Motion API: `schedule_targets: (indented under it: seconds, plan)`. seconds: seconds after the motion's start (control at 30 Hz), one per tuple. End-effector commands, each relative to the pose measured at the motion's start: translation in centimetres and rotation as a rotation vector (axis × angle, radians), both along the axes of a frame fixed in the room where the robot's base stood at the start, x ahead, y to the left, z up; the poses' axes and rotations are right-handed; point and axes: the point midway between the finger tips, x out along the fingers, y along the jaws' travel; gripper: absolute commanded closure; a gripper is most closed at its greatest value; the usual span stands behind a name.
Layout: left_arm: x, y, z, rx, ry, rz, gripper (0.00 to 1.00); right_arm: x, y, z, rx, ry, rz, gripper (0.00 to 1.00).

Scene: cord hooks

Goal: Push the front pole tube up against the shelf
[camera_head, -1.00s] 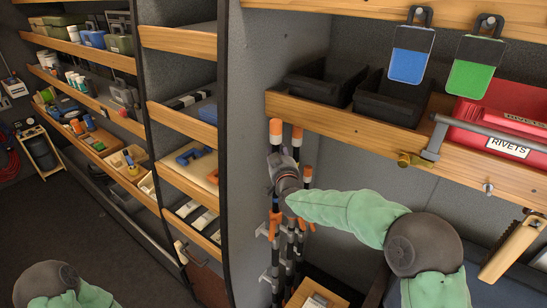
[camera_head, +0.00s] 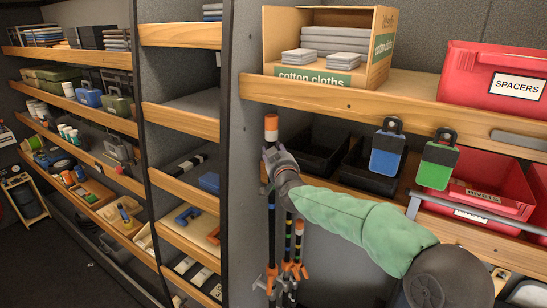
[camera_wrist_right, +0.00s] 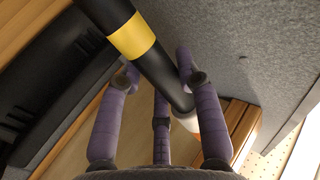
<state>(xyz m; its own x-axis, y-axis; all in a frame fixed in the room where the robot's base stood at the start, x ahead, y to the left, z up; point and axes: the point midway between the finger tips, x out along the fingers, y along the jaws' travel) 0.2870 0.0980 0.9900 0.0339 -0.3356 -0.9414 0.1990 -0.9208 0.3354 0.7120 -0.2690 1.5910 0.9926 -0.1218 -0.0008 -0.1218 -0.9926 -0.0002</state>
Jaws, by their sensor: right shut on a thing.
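The front pole tube (camera_head: 271,134) stands upright, with an orange and white top end at the lower front edge of the upper wooden shelf (camera_head: 345,103). The tip overlaps the board in the picture; I cannot tell whether they touch. My right gripper (camera_head: 271,156) is shut on the tube just below its top end. In the right wrist view the black tube (camera_wrist_right: 158,70) with a yellow band runs between my purple fingers (camera_wrist_right: 160,85). Other pole tubes (camera_head: 298,232) stand lower beside it. My left gripper is out of view.
A box of cotton cloths (camera_head: 350,75) and a red spacers bin (camera_head: 460,75) stand on the upper shelf. Black bins (camera_head: 318,150) and hanging blue (camera_head: 387,155) and green tags (camera_head: 436,168) are near my right arm. A grey wall (camera_head: 245,190) is close at the left.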

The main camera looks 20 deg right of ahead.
Motion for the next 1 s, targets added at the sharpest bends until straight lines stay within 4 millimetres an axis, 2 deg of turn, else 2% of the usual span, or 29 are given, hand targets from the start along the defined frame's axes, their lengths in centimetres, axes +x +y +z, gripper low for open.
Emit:
schedule_targets:
  seconds: [0.03,0.3,0.87,0.9,0.97,1.0]
  plan:
    - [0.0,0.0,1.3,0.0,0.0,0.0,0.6,0.0,-0.1,2.0,0.0,-0.01,-0.003,1.0]
    - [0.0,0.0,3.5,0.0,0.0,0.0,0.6,0.0,-0.1,4.9,-0.001,-0.009,-0.003,1.0]
    - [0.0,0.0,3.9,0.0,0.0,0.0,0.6,-0.1,-0.3,6.1,0.0,-0.019,-0.006,1.0]
    - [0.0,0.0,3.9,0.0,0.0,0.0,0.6,-0.1,-0.3,6.1,0.0,-0.019,-0.006,0.6]
    - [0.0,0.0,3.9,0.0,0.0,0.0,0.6,-0.1,-0.3,6.1,0.0,-0.018,-0.006,0.43]
    - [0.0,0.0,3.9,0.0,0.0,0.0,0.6,-0.1,-0.3,6.0,0.0,-0.017,-0.005,0.4]
